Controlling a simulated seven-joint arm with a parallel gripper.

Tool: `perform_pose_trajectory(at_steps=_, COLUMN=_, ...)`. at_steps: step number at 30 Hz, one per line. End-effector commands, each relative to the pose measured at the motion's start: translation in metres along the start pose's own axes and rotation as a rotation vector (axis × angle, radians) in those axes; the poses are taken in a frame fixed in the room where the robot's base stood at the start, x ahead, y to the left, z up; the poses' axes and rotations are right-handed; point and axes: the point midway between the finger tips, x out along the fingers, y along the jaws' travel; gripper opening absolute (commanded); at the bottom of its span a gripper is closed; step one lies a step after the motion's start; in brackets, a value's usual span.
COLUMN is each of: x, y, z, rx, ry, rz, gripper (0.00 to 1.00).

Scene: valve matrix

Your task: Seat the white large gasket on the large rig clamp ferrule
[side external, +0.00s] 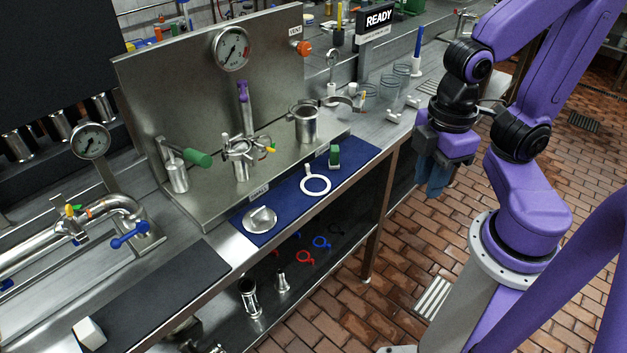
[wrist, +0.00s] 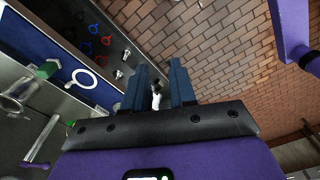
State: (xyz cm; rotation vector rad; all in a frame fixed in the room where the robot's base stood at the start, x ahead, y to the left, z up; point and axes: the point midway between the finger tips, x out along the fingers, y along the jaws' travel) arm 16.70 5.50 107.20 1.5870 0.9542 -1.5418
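The white large gasket (side external: 315,185) is a flat ring with a small tab, lying on the blue mat (side external: 287,214) at the front of the bench. It also shows in the wrist view (wrist: 84,79), at the left. The large rig clamp ferrule appears to be the wide open-topped steel cup (side external: 306,112) on the rig behind the mat, with its rim bare. My gripper (side external: 434,182) hangs off the bench's right front, over the floor and well apart from the gasket. In the wrist view its blue fingers (wrist: 160,78) are spread with nothing clearly held between them.
A green block (side external: 334,156) and a steel disc-shaped part (side external: 262,219) flank the gasket on the mat. A clamp-like part (side external: 353,99) is right of the cup. A green-handled valve (side external: 195,158) stands left. Coloured rings (side external: 321,242) lie on the shelf below.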

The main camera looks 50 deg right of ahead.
Motion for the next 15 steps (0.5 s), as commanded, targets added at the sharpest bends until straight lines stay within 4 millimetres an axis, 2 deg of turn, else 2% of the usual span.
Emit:
perform_pose_trajectory(at_steps=5, x=-0.004, y=0.021, z=-0.025, rx=0.143, ry=-0.004, rz=0.003, gripper=0.26)
perform_pose_trajectory(at_steps=15, x=-0.009, y=0.1, z=-0.09, rx=0.591, ry=-0.012, rz=0.011, gripper=0.26)
